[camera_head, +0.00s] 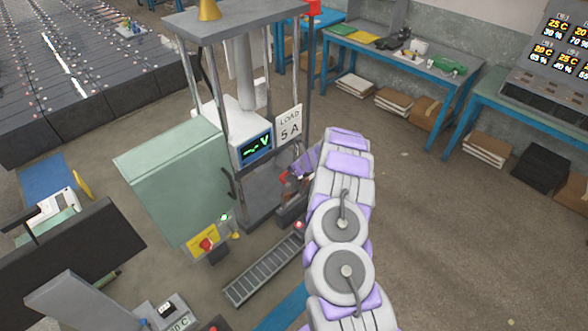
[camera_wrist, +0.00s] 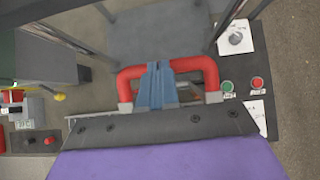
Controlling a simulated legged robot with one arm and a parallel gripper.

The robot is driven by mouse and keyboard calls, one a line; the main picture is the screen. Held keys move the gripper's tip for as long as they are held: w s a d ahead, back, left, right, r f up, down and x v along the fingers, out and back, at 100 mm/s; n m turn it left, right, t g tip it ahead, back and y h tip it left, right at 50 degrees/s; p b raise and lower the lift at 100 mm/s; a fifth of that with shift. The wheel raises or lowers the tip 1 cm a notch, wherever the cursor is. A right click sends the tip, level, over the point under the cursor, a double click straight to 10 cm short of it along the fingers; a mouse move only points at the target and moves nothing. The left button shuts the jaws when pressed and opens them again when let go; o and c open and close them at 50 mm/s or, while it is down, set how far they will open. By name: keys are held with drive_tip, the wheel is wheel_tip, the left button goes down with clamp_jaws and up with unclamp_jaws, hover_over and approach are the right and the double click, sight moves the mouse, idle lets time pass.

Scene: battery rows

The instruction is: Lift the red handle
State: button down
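The red handle (camera_wrist: 208,72) is a U-shaped bar with grey end mounts, in the upper middle of the wrist view. My gripper (camera_wrist: 156,72) reaches it, and a blue-grey finger lies across the middle of the bar. Only this finger shows clearly; the other side is hidden, so I cannot tell whether it is shut on the bar. In the head view, a small red part, apparently the handle (camera_head: 284,177), shows beside my purple and white arm, in front of the machine's frame. My arm hides most of the gripper there.
A grey-framed machine (camera_head: 262,192) with a green screen and a "LOAD 5 A" sign (camera_head: 289,125) stands close by. A green cabinet (camera_head: 170,180) is at its left. Green (camera_wrist: 227,86) and red (camera_wrist: 257,82) buttons sit right of the handle. Open floor lies to the right.

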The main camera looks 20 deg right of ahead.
drive_tip(key=shift+a, duration=0.1)
drive_tip(key=w+r+v, duration=0.1)
drive_tip(key=v, duration=1.2)
drive_tip(key=shift+w+a+b, duration=0.15)
drive_tip(key=shift+b, duration=0.2)
